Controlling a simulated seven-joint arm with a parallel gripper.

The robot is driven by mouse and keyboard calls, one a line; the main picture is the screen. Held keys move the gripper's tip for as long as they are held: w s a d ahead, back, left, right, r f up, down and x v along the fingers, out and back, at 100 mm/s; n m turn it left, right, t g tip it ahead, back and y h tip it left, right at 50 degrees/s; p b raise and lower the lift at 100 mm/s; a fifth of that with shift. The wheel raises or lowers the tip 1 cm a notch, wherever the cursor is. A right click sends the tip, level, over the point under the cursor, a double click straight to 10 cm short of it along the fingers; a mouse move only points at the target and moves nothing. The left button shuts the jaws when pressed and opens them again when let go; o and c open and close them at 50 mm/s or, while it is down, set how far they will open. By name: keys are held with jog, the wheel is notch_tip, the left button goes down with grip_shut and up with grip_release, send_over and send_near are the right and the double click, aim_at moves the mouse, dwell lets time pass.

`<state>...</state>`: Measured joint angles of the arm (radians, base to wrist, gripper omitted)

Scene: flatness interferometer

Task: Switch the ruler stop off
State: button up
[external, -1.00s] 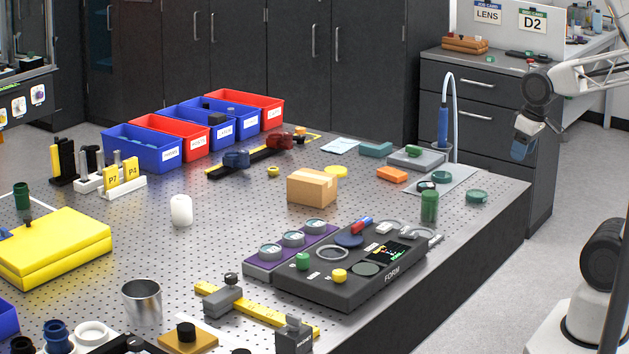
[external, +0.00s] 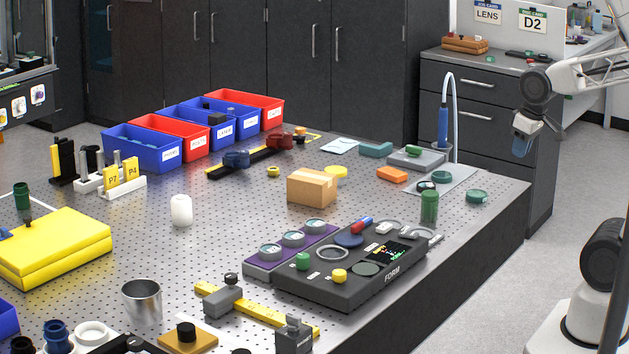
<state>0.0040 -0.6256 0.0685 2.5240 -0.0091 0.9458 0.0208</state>
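A yellow ruler (external: 262,312) lies at the front of the perforated table. A grey slider block with a dark knob (external: 224,298) sits across its left part. A dark grey block with a small top piece (external: 294,336) stands at its right end. I cannot tell which block is the ruler stop, nor its on or off state. My gripper (external: 520,148) hangs in the air at the upper right, beyond the table's right edge and far from the ruler. Its fingers are too small and dark to tell whether they are open.
A dark FORM panel (external: 330,291) with coloured knobs stands just behind the ruler. A metal cup (external: 142,302) is to its left. A cardboard box (external: 312,187), a green cylinder (external: 429,208) and a white cylinder (external: 181,210) stand farther back. Blue and red bins line the back.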

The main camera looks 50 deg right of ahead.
jog(key=shift+w+a+r, duration=0.15)
jog(key=shift+w+r, duration=0.05)
jog(key=shift+w, duration=0.1)
grip_shut()
jog(key=w+a+r+g, duration=0.1)
jog(key=w+a+r, duration=0.2)
jog(key=w+a, duration=0.45)
jog(key=w+a+r+g+y, duration=0.1)
jog(key=w+a+r, duration=0.25)
jog(key=w, duration=0.65)
jog(key=w+a+r+g, duration=0.1)
jog(key=w+a+r, duration=0.2)
jog(key=w+a, duration=0.45)
jog(key=w+a+f+g, duration=0.1)
jog(key=w+a+f, duration=0.2)
jog(key=w+a, duration=1.35)
jog(key=w+a+f+g, duration=0.1)
jog(key=a+f, duration=0.4)
jog(key=a, duration=0.6)
jog(key=w+a+f+g, duration=0.1)
jog(key=a+f, duration=0.3)
jog(key=a, duration=0.8)
jog(key=w+a+f+g+h, duration=0.1)
jog(key=a+f, duration=0.4)
jog(key=a, duration=0.7)
jog(key=shift+w+f, duration=0.3)
jog(key=shift+w, duration=0.35)
jog(key=shift+f, duration=0.1)
